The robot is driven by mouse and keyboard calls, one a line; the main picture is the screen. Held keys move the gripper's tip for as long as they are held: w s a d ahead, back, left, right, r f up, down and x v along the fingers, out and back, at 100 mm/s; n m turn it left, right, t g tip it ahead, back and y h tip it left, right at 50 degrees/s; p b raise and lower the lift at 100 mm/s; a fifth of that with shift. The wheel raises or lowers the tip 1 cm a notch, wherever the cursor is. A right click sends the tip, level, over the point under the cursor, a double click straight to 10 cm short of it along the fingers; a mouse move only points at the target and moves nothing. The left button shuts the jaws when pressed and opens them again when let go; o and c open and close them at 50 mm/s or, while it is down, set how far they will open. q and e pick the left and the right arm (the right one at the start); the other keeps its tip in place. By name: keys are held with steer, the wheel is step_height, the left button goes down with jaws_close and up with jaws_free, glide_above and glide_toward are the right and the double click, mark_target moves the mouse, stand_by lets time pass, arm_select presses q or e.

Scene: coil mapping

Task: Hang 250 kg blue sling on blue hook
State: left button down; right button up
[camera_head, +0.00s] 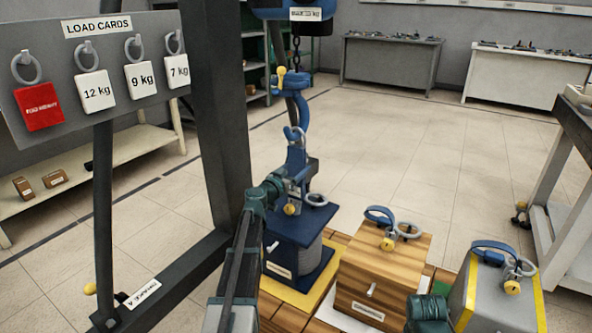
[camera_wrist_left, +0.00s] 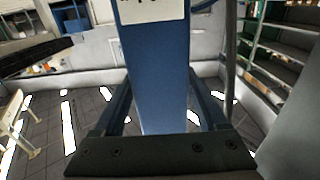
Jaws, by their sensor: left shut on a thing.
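The blue hook (camera_head: 299,104) hangs on a chain below the blue hoist (camera_head: 294,12), with a yellow latch at its upper left. My left gripper (camera_head: 297,183) is shut on the blue sling (camera_head: 296,157), held upright below the hook. The sling also fills the middle of the left wrist view (camera_wrist_left: 152,80), between my fingers, with a white label cut off at the top. A grey ring shows near the sling's top, close to the hook's lower end; I cannot tell whether they touch.
A navy coil load (camera_head: 288,246), a wooden crate (camera_head: 378,268) and a grey block (camera_head: 487,300) with blue straps and rings stand below. A dark post (camera_head: 221,110) and load-card board (camera_head: 110,29) stand at left. A workbench (camera_head: 568,215) stands right.

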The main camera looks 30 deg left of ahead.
arm_select(q)
jaws_free()
steer(key=shift+s, duration=0.1)
steer(key=s+a, duration=0.1)
steer(key=s, duration=1.2)
steer(key=shift+s, duration=0.3)
